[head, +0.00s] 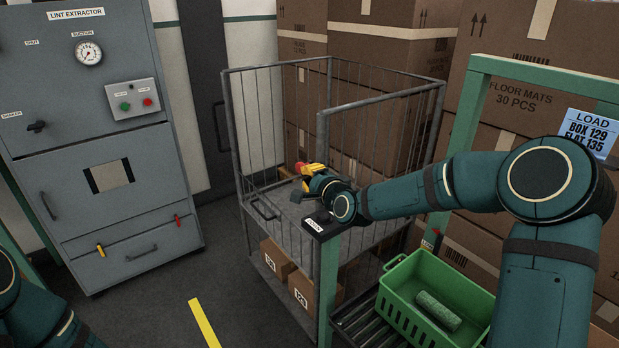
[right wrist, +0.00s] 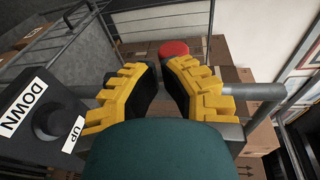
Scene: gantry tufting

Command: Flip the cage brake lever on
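A red knob (head: 300,166) shows at the cage's inner side in the head view; it looks like the end of the brake lever, whose shaft I cannot make out. In the right wrist view the red knob (right wrist: 173,48) lies just past my fingertips. My right gripper (head: 312,171), with yellow fingers, is beside the knob. In the right wrist view its fingers (right wrist: 160,75) stand with a narrow gap and nothing seen between them. Whether they touch the knob is unclear. The wire cage (head: 385,100) stands mid-view. My left gripper is out of view.
A post with a DOWN/UP control box (head: 318,222) stands close to my right wrist. A green crate (head: 402,292) with a green roll sits on rollers at right. Stacked cartons (head: 375,70) rise behind the cage. The grey lint extractor (head: 105,185) is at left.

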